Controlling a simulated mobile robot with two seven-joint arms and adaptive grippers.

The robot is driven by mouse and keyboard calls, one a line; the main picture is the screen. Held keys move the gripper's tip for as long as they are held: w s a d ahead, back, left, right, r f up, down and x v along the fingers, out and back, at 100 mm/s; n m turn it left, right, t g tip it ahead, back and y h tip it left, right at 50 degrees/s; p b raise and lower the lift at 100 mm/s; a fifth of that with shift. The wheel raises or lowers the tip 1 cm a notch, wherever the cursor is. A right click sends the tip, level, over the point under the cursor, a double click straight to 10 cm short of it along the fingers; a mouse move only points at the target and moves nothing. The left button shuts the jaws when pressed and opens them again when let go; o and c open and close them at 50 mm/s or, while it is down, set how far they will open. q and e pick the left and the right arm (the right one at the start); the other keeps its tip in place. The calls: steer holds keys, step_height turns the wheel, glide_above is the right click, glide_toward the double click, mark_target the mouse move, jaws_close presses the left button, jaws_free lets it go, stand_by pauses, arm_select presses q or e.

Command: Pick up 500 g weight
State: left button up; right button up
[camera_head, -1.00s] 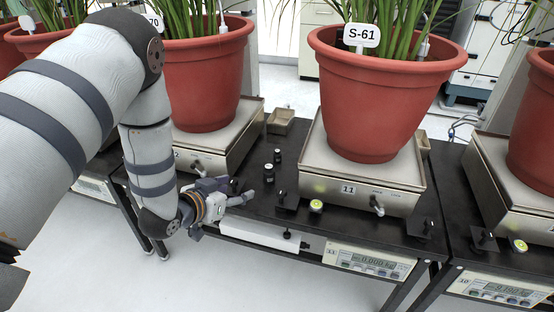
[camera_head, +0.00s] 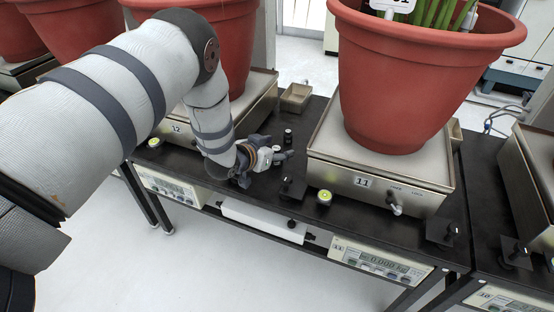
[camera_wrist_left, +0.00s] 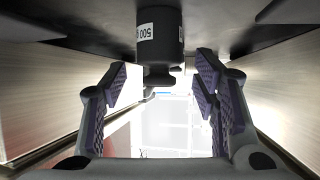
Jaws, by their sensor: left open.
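The 500 g weight (camera_wrist_left: 158,35) is a dark cylinder with a narrower knob and a white label. It shows upside down at the top middle of the left wrist view, in line with the gap between my fingers. My left gripper (camera_wrist_left: 165,82) is open, one padded finger on each side, with nothing gripped. In the head view my left gripper (camera_head: 275,150) is low over the black bench, beside scale 11. A small dark weight (camera_head: 288,136) stands just behind it. I cannot tell whether this is the 500 g one. My right gripper is not in view.
Scale 11 (camera_head: 362,182) with a red pot (camera_head: 410,85) stands to the right, and scale 12 (camera_head: 182,130) with another pot to the left. A small tray (camera_head: 295,97) lies behind the weight.

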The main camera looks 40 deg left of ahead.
arm_select(q)
steer(key=shift+w, duration=0.1)
jaws_close()
